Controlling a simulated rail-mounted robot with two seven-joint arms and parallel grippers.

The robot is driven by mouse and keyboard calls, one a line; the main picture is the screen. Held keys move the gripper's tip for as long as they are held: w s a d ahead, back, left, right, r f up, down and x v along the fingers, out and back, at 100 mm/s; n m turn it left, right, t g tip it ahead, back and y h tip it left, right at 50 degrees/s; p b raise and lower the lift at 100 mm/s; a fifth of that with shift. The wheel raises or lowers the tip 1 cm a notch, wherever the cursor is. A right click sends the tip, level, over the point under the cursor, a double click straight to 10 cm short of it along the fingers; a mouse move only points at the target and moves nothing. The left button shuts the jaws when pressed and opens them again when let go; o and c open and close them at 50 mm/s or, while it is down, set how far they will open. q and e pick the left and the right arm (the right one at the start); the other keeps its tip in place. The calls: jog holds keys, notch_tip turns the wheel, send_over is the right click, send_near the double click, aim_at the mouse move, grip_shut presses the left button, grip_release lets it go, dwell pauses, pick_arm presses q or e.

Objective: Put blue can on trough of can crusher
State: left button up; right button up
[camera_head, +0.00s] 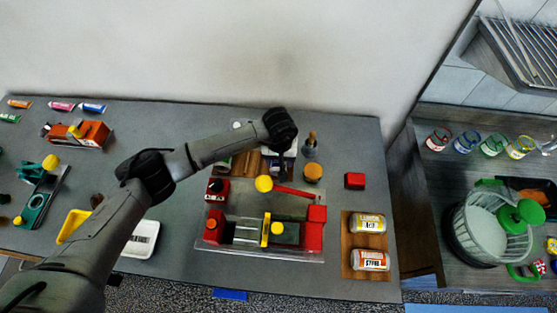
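The can crusher (316,215) appears to be the red device on a pale base in the middle of the table. It has a red lever with a yellow knob (264,184) and a silver trough (248,231) between its red blocks. No can lies visibly in the trough. I cannot make out a blue can; it may be hidden behind my arm or hand. My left arm reaches from the lower left, and my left gripper (284,162) points down behind the crusher. Its fingers are too small and dark to read. My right gripper is out of view.
Two labelled containers (369,222) lie on a wooden board (365,243) right of the crusher. A red block (354,180) and an orange-topped jar (313,173) stand behind. A white tray (141,240) is at left.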

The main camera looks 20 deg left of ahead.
pick_arm(q)
jog(key=shift+c, duration=0.9)
jog(key=shift+r, duration=0.2)
jog(key=shift+r, duration=0.15)
jog(key=shift+r+p, duration=1.2)
jog(key=shift+r, duration=0.95)
